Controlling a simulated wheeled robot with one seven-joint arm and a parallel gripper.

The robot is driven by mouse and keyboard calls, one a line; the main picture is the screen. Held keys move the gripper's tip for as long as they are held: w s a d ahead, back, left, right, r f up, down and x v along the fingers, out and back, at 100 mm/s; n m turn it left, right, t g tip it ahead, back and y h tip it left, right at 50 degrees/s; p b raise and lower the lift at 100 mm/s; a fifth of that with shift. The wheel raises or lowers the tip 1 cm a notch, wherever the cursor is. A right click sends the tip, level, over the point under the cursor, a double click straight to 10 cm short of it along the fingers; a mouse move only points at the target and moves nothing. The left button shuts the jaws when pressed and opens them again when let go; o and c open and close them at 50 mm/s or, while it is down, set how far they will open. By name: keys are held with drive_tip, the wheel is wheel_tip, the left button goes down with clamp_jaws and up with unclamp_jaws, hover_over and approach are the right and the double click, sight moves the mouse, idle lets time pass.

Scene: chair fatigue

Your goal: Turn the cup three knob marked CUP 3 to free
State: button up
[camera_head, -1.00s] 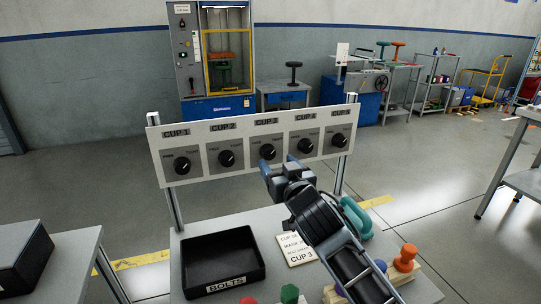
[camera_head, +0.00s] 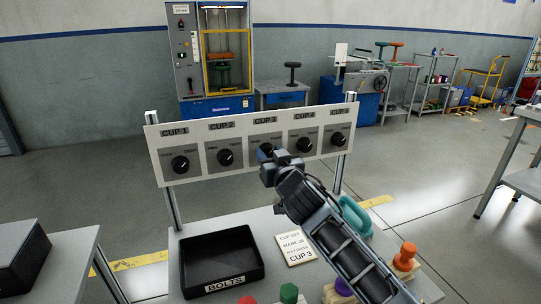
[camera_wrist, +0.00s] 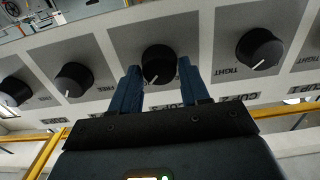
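The CUP 3 knob (camera_wrist: 158,62) is a round black dial with a white pointer line, on a grey plate of the white panel (camera_head: 158,142). In the wrist view its line points down and slightly left, toward my gripper. My gripper (camera_wrist: 158,72) is open, with one blue finger on each side of this knob and small gaps showing. Whether a finger touches it I cannot tell. In the head view my gripper (camera_head: 267,155) covers most of this knob. The CUP 3 label (camera_head: 265,120) shows above it.
The CUP 2 knob (camera_head: 225,157) and CUP 4 knob (camera_head: 304,145) sit close on either side, with CUP 1 (camera_head: 180,164) and CUP 5 (camera_head: 338,139) farther out. Below are a black BOLTS tray (camera_head: 190,281), a CUP 3 card (camera_head: 295,245) and a teal handle-shaped object (camera_head: 355,217).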

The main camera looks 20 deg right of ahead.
drive_tip(key=c, duration=0.6)
drive_tip(key=shift+n, duration=0.3)
drive_tip(key=n+p, duration=0.1)
drive_tip(key=n, duration=0.1)
drive_tip(key=shift+a+n, duration=0.1)
drive_tip(key=shift+n, duration=0.3)
drive_tip(key=n+p, duration=0.2)
drive_tip(key=n, duration=0.1)
drive_tip(key=shift+n, duration=0.3)
drive_tip(key=n+p, duration=0.2)
drive_tip(key=n, duration=0.3)
drive_tip(key=shift+a, duration=0.1)
drive_tip(key=n+p, duration=0.1)
drive_tip(key=n, duration=0.2)
drive_tip(key=n+p, duration=0.1)
drive_tip(key=n, duration=0.1)
drive_tip(key=shift+f+n, duration=0.2)
drive_tip(key=shift+n, duration=0.2)
